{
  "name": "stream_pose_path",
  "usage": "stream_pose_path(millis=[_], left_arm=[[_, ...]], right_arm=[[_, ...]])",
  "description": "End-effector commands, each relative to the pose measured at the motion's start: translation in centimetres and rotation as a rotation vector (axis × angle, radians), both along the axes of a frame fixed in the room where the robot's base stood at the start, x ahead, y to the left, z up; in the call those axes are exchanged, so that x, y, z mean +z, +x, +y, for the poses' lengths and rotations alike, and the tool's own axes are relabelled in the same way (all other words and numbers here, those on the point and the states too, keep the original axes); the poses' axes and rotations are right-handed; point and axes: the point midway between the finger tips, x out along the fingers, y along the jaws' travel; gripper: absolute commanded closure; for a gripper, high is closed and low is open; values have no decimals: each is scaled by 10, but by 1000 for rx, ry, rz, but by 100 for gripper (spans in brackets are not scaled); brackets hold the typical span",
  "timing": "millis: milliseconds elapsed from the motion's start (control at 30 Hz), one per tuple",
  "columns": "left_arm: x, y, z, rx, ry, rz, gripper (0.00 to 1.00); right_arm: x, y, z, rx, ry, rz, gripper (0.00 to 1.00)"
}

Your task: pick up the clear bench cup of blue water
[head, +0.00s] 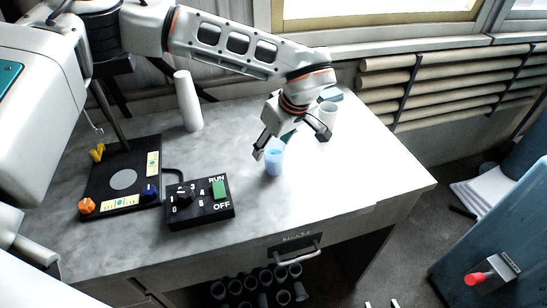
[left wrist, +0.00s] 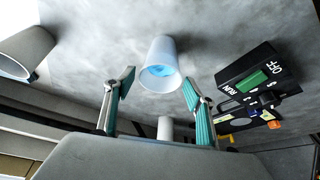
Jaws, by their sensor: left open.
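The clear bench cup of blue water (head: 273,163) stands upright on the grey bench, right of the control box. My left gripper (head: 290,142) is at the cup, with one finger just left of it and the other further right. In the left wrist view the cup (left wrist: 158,57) shows its open rim and blue water, ahead of and between the two spread teal-padded fingers of the gripper (left wrist: 158,88). The fingers look apart from the cup. My right gripper is not in view.
A white cup (head: 328,114) stands close behind the gripper's right finger. A black control box (head: 200,205) with a RUN/OFF switch and a black disperser base (head: 110,190) lie to the left. A white cylinder (head: 188,102) stands at the back. The bench's front right is clear.

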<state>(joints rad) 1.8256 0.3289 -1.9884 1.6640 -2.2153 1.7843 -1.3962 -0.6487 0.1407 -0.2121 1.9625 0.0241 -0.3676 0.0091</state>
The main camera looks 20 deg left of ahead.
Motion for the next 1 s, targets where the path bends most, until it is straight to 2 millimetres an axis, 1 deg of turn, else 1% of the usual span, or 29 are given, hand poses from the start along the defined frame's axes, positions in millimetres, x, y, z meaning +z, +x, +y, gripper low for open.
stream_pose_path(millis=[133,300,400,500,700,733,767,800,867,900,1000], left_arm=[[-15,1,2,1,-1,3,45],[-39,5,7,2,-2,2,45],[-49,8,10,2,-2,0,45],[-54,9,12,2,-1,0,45],[-54,9,12,1,-2,-1,45],[-54,9,12,1,-2,-1,50],[-54,9,12,1,-2,-1,58],[-54,9,12,1,-2,-1,68],[-54,9,12,1,-2,-1,84],[-54,9,12,1,-2,-1,89],[-54,9,12,1,-2,-1,89]], right_arm=[[2,0,0,0,0,0,60],[6,0,0,1,-1,0,60],[6,0,0,1,-1,0,60],[7,0,0,1,-1,0,60],[6,0,0,0,0,0,60],[6,0,0,0,0,0,60],[6,0,0,0,0,0,60],[6,0,0,0,0,0,60],[6,0,0,0,0,0,60],[6,0,0,0,0,0,60],[6,0,0,0,0,0,60]])
